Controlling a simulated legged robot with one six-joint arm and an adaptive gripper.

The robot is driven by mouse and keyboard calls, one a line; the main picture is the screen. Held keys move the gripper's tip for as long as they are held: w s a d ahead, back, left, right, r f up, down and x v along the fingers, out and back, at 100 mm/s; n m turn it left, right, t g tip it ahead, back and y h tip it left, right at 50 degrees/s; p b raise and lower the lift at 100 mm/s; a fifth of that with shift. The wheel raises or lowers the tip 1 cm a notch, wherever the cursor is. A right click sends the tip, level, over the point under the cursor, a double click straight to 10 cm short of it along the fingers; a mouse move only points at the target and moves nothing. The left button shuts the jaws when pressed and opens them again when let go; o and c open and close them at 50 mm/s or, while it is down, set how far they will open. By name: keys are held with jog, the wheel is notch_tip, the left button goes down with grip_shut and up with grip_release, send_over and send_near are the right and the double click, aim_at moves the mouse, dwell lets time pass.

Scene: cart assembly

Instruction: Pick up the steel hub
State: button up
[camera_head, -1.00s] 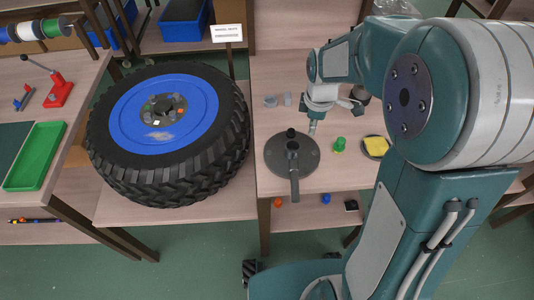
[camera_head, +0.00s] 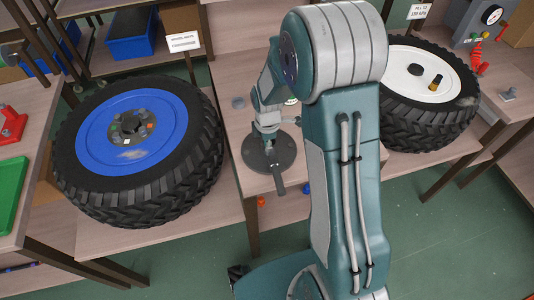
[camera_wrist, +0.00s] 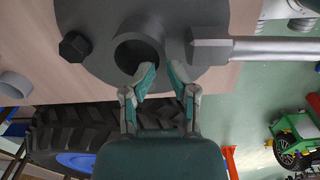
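The steel hub, a dark grey round plate (camera_head: 288,160) with a raised round collar, lies on the wooden table in the head view. In the wrist view the hub (camera_wrist: 105,20) fills the upper middle, with a round hole in its collar. A grey bar (camera_wrist: 270,48) with a block-shaped end reaches right from the collar. My gripper (camera_wrist: 163,72) is at the collar, its fingers apart with a gap between the tips. My arm hides part of the table.
A blue-rimmed wheel (camera_head: 200,150) lies to the left and a white-rimmed wheel (camera_head: 430,125) to the right. A dark hex piece (camera_wrist: 75,47) is on the plate's left side. A small grey ring (camera_head: 238,103) sits behind the hub.

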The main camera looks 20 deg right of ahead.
jog(key=f, duration=0.3)
jog(key=shift+s+d+f+g, duration=0.15)
jog(key=shift+s+d+g, duration=0.15)
jog(key=shift+s+d, duration=0.1)
jog(key=shift+w+d, duration=0.1)
jog(key=shift+d, duration=0.1)
jog(key=o, duration=0.4)
jog(key=shift+w, duration=0.1)
jog(key=shift+c, duration=0.2)
jog(key=c, duration=0.6)
jog(key=shift+w+a, duration=0.1)
jog(key=shift+a, duration=0.15)
jog(key=shift+r, duration=0.2)
